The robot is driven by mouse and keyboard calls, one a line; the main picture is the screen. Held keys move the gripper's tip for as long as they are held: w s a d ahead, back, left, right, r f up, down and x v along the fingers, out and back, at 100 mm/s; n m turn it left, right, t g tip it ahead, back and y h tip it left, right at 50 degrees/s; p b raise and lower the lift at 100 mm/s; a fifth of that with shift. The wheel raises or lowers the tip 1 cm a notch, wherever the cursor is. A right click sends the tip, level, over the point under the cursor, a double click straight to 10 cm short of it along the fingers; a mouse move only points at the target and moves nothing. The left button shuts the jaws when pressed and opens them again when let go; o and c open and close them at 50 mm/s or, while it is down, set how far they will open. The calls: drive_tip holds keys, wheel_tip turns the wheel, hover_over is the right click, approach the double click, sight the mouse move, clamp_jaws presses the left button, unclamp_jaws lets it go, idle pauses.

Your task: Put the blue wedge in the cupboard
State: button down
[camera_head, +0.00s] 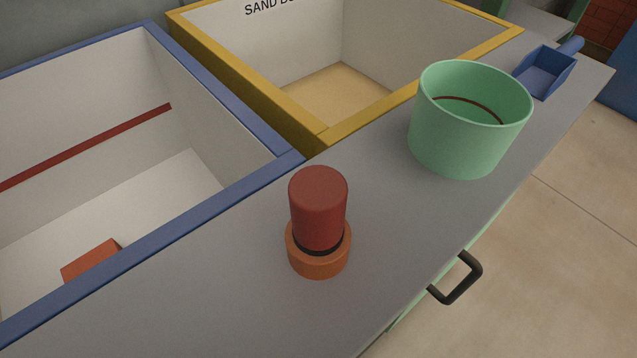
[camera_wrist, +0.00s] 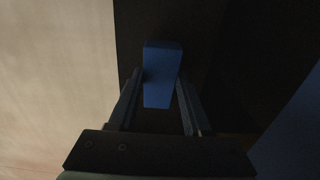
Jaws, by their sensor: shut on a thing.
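The blue wedge (camera_wrist: 162,75) is between the two fingers of my gripper (camera_wrist: 161,92) in the wrist view. My gripper is shut on it, and the wedge sticks out past the fingertips. Behind the wedge is a very dark area (camera_wrist: 225,50), too dark to tell whether it is the cupboard's inside. The head view shows neither my gripper nor the wedge, and I cannot make out the cupboard for certain there.
A grey counter (camera_head: 230,290) carries a red cylinder (camera_head: 318,205) on an orange base, a green bucket (camera_head: 465,130) and a blue scoop (camera_head: 545,75). A blue-rimmed bin (camera_head: 230,200) holds an orange block (camera_head: 92,262). A yellow-rimmed sand bin (camera_head: 290,125) stands behind. A dark handle (camera_head: 465,280) juts from the counter front.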

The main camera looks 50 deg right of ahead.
drive_tip(key=shift+f, duration=0.7)
drive_tip(key=shift+r, duration=0.1)
drive_tip(key=shift+c, duration=1.7)
unclamp_jaws()
wheel_tip(320, 180, up, 12)
drive_tip(key=p, duration=0.6)
